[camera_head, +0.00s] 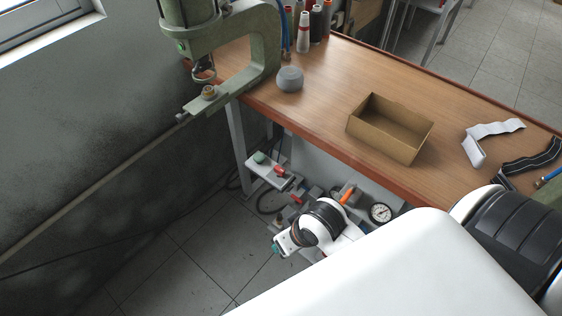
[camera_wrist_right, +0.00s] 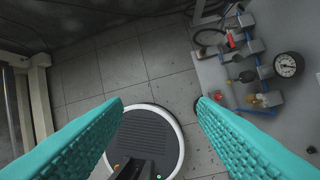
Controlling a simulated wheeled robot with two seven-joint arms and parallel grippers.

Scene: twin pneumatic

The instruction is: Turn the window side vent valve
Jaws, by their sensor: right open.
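Under the bench, the head view shows pneumatic valves on a grey panel. One red valve handle (camera_head: 279,170) is on the part nearest the window side, and a second red handle (camera_head: 297,198) is lower right of it. I cannot tell which is the vent valve. In the right wrist view, a red handle (camera_wrist_right: 231,40) is at top right and another (camera_wrist_right: 217,96) is lower. My right gripper (camera_head: 277,247) is partly hidden by its wrist, below the valves. Its teal fingers (camera_wrist_right: 160,112) are wide apart and empty, not touching the valves. My left gripper is not in view.
A pressure gauge (camera_head: 380,212) and an orange handle (camera_head: 347,193) are beside my right wrist. The bench top (camera_head: 335,75) overhangs the valves and carries an open cardboard box (camera_head: 380,140) and a green press (camera_head: 265,50). The tiled floor (camera_head: 190,265) at left is clear.

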